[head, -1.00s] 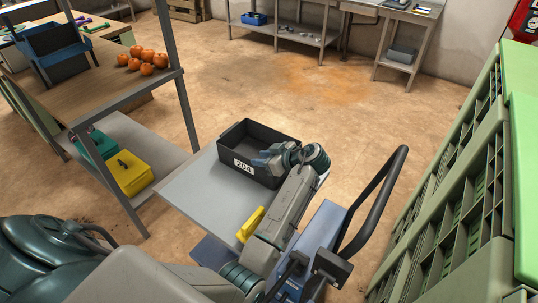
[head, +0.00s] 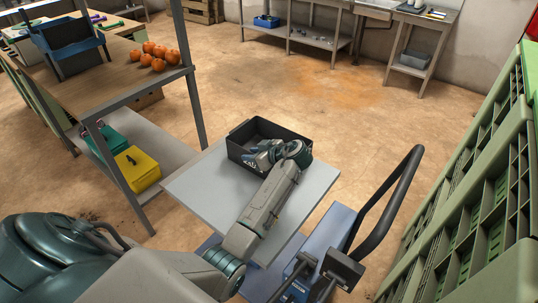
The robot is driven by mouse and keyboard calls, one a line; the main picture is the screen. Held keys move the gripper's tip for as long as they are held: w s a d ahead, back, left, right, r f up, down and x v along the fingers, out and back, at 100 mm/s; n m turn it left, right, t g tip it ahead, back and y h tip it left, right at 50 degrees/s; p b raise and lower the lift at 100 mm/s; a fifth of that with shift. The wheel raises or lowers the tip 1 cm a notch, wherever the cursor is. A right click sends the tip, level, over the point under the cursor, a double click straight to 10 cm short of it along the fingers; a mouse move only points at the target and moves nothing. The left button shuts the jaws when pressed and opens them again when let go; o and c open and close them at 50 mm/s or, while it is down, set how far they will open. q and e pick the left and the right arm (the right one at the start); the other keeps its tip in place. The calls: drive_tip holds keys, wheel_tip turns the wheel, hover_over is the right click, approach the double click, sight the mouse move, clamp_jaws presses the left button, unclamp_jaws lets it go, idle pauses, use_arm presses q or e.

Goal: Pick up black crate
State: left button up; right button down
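The black crate (head: 258,128) is an open box standing on the grey top of a cart (head: 200,190). A white label on its near side is mostly covered by my gripper. My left arm reaches in from the bottom left, and my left gripper (head: 257,158) is at the crate's near rim. Its fingers overlap the near wall in the picture. I cannot tell whether they touch or grip the crate. My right gripper is not in view.
The cart has a black handle (head: 392,203) on its right. A workbench with oranges (head: 160,57) stands at the left, with a yellow box (head: 137,170) on its lower shelf. Green crates (head: 480,190) are stacked at the right. Open floor lies beyond the cart.

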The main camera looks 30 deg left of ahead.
use_arm(q)
clamp_jaws()
idle(1.4)
